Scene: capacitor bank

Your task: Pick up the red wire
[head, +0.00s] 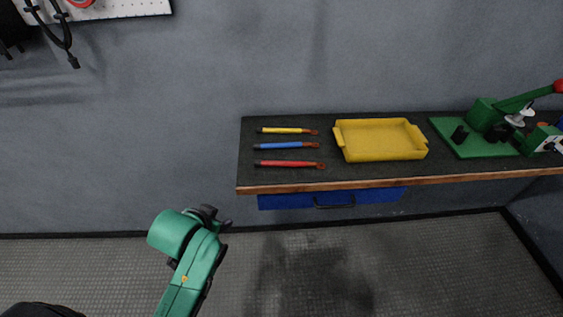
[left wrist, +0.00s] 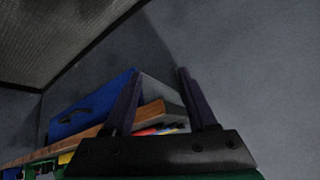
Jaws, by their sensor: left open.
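The red wire (head: 287,163) lies on the dark workbench top (head: 380,174), nearest the front edge of three parallel wires. It has a copper-coloured lug at its right end. My left gripper (head: 222,217) is below and left of the bench, apart from the wire. In the left wrist view my left gripper (left wrist: 158,98) shows two dark fingers spread apart with nothing held. Bits of red and yellow show between the fingers beyond the bench edge, too small to tell apart. My right gripper is in neither view.
A blue wire (head: 287,145) and a yellow wire (head: 286,130) lie behind the red one. A yellow tray (head: 380,152) stands to their right, then a green press (head: 485,140). A blue drawer (head: 285,201) hangs under the bench. The floor in front is clear.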

